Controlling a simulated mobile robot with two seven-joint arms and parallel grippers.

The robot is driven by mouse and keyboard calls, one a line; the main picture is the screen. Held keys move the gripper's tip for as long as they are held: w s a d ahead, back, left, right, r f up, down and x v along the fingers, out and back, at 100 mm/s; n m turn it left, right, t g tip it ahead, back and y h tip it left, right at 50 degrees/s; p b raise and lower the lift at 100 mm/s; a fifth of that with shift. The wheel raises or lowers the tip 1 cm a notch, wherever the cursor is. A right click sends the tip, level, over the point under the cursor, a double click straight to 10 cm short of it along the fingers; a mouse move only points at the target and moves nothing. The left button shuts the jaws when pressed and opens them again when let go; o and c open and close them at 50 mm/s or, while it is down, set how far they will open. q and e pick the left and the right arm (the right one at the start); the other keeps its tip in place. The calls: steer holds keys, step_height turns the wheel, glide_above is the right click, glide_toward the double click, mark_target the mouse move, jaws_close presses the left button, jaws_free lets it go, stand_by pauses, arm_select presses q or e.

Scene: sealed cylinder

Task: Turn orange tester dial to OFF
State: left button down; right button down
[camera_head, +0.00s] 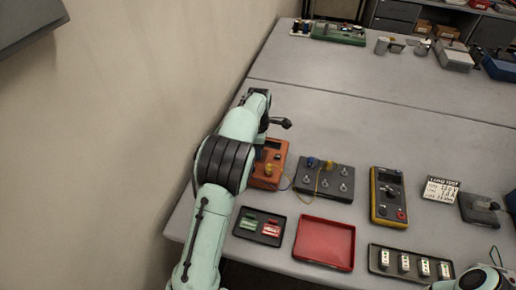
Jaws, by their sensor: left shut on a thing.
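The orange tester (270,178) lies near the table's left edge, partly covered by my left arm. A dark display shows on its upper part and a yellow piece on its lower part; its dial is hidden behind the arm. My left gripper (273,124) is at the tester's far end, with a dark part sticking out to the right. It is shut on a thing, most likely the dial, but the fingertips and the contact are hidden. The dial's setting cannot be read. My right gripper is out of view; only part of my right arm shows at the bottom right.
Right of the tester are a grey box with knobs (339,185) and a yellow multimeter (375,207). In front lie a dark tray (241,232), a red tray (325,264) and a tray of white blocks (374,262). A sign (440,188) stands at right.

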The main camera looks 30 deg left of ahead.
arm_select(q)
steer(key=shift+a+r, duration=0.1)
steer(key=c, duration=0.8)
jaws_free()
steer(key=shift+c, duration=0.2)
step_height(320, 180, up, 13)
steer(key=shift+r, duration=0.15)
